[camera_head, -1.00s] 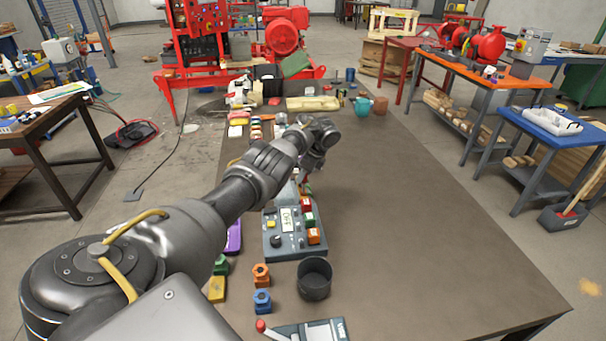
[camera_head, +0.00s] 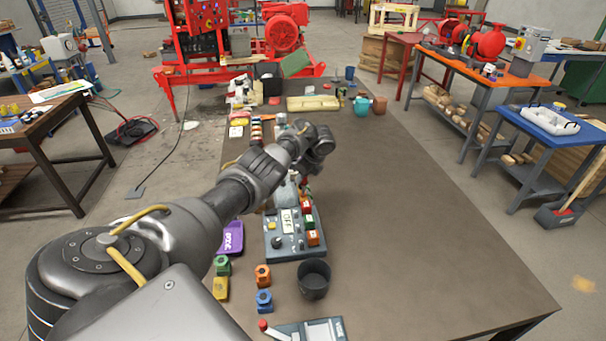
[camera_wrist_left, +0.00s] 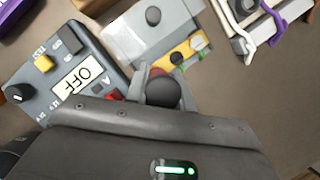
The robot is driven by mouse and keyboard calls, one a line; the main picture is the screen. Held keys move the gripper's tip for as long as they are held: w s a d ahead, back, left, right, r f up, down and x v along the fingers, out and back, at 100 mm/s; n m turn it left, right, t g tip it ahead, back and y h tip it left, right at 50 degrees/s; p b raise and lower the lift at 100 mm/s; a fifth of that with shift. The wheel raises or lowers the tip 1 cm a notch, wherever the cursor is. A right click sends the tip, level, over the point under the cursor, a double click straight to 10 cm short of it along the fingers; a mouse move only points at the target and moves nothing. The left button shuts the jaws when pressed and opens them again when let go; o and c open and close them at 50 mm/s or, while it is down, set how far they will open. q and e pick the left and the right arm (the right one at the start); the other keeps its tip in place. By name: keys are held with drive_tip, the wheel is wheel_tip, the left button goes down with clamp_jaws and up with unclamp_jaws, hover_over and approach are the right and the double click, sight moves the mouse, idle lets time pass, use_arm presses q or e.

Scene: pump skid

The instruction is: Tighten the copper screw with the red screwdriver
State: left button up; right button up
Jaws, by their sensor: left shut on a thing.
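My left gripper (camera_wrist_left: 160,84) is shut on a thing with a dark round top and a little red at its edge. I take it for the red screwdriver (camera_wrist_left: 162,92), seen end-on from above. Below it is a yellow plate (camera_wrist_left: 178,56) with dark and silver round heads, beside a grey block with a black knob (camera_wrist_left: 153,16). I cannot make out which head is the copper screw, or whether the tool touches one. In the head view my left gripper (camera_head: 304,180) is mostly hidden by its own wrist, above the bench. My right gripper is not in view.
A grey control panel (camera_head: 291,243) reading OFF stands close by. A purple tray (camera_head: 231,238), a black cup (camera_head: 314,279) and coloured blocks (camera_head: 263,275) lie nearer. The right side of the bench (camera_head: 420,220) is clear.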

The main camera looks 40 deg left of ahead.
use_arm(q)
drive_tip(key=shift+m, duration=0.3)
drive_tip(key=shift+a+r+m+t+p, duration=0.1)
drive_tip(key=shift+m+t+p, duration=0.6)
drive_tip(key=shift+m+p, duration=0.45)
drive_tip(key=shift+m, duration=0.85)
drive_tip(key=shift+t, duration=0.3)
drive_tip(key=shift+m+t+h, duration=0.3)
drive_tip(key=shift+m+t, duration=0.1)
drive_tip(key=shift+m, duration=0.8)
drive_tip(key=shift+m+b, duration=0.3)
drive_tip(key=shift+m, duration=0.5)
